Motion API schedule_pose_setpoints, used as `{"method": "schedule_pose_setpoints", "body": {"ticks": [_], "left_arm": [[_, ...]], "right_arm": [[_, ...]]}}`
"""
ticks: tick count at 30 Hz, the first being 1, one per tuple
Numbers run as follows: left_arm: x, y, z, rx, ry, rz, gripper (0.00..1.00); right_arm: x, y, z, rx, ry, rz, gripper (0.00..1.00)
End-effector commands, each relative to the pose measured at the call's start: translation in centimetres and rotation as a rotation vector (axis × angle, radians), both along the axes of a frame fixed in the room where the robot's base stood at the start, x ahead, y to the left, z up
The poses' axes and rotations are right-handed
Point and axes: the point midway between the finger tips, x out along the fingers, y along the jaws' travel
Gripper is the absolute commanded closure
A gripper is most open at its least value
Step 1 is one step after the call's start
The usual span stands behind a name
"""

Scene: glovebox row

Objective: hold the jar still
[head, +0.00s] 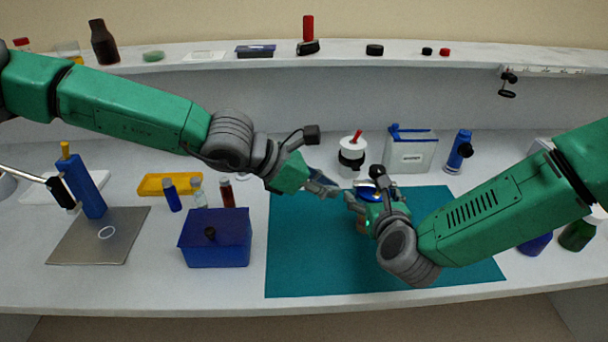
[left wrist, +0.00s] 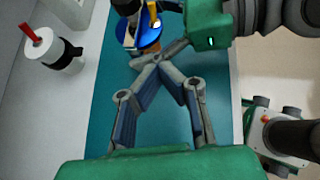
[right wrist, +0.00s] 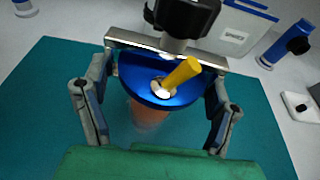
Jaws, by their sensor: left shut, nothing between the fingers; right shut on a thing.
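The jar has a shiny blue lid (right wrist: 150,85) with a yellow handle (right wrist: 182,72) and an orange-brown body (right wrist: 148,117). In the right wrist view it stands between the fingers of my right gripper (right wrist: 158,95), which is shut on it. In the head view the jar's lid (head: 366,184) shows over the teal mat (head: 310,250), mostly hidden by my right gripper (head: 362,203). My left gripper (head: 336,188) is shut and empty just left of the jar. In the left wrist view its fingertips (left wrist: 160,58) meet close to the blue lid (left wrist: 145,38); contact cannot be told.
A metal bar (right wrist: 120,39) and dark cylinder sit close behind the lid. A white canister (head: 352,155), a pale container (head: 410,152) and a blue bottle (head: 459,150) stand behind the mat. A blue box (head: 215,240) stands left. The mat's front is clear.

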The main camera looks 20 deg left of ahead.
Motion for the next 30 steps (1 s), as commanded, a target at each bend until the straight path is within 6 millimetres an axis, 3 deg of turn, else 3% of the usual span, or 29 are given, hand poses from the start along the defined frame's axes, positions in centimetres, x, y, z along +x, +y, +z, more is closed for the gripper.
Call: {"method": "schedule_pose_setpoints", "body": {"ticks": [10,27,28,29,30], "left_arm": [[-1.9,3.9,3.2,-0.001,0.0,0.006,1.0],[-2.3,4.4,3.6,0.001,0.002,0.001,1.0],[-2.3,4.4,3.6,0.001,0.002,0.001,1.0],[-2.3,4.4,3.6,0.001,0.002,0.001,1.0],[-2.3,4.4,3.6,0.001,0.002,0.001,1.0]], "right_arm": [[-0.2,0.1,-0.3,-0.001,0.009,0.004,0.63],[-0.2,0.1,-0.4,0.0,0.01,0.003,0.63],[-0.2,0.1,-0.4,0.0,0.01,0.003,0.1],[-0.2,0.1,-0.4,0.0,0.01,0.003,0.0],[-0.2,0.1,-0.3,0.0,0.009,0.003,0.0]]}}
